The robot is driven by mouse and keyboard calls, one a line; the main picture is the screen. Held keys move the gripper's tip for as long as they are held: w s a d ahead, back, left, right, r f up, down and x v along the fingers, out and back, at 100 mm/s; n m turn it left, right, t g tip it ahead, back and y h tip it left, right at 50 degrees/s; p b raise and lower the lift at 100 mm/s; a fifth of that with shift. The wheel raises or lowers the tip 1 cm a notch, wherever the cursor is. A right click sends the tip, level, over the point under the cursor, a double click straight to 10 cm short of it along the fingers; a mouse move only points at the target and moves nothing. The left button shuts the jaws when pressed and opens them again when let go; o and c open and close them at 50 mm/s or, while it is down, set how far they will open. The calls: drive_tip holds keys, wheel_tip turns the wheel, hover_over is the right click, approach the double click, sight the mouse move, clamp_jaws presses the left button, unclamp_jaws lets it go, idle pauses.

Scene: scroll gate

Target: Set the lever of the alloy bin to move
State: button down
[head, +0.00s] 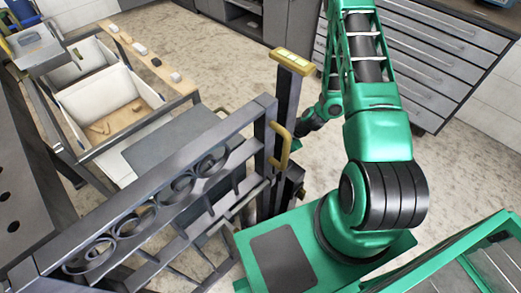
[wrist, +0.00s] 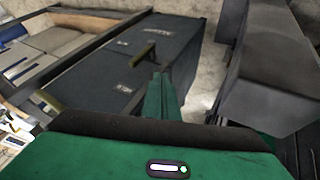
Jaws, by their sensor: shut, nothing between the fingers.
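In the wrist view my gripper (wrist: 158,90) is shut and empty, its green fingers pointing toward a dark box-like bin (wrist: 95,82). A brass-coloured lever (wrist: 143,55) stands on the bin's dark top, just beyond the fingertips in the picture; I cannot tell whether they touch. Pale markings (wrist: 122,43) lie on the top on either side of the lever, too small to read. I cannot tell from the markings whether this is the alloy bin. In the head view my gripper's fingers cannot be made out; the gate post hides part of that area.
A grey scroll gate (head: 170,190) with a yellow handle (head: 281,145) crosses the head view beside my base. White open bins (head: 100,100) stand at left behind it. A drawer cabinet (head: 440,60) stands at back right. Open floor (head: 215,45) shows between. A dark block (wrist: 265,80) is right of my fingers.

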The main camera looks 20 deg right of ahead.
drive_tip(key=w+a+f, duration=0.6)
drive_tip(key=f, duration=0.1)
drive_tip(key=shift+w, duration=0.15)
drive_tip(key=shift+w+a, duration=0.15)
idle(0.5)
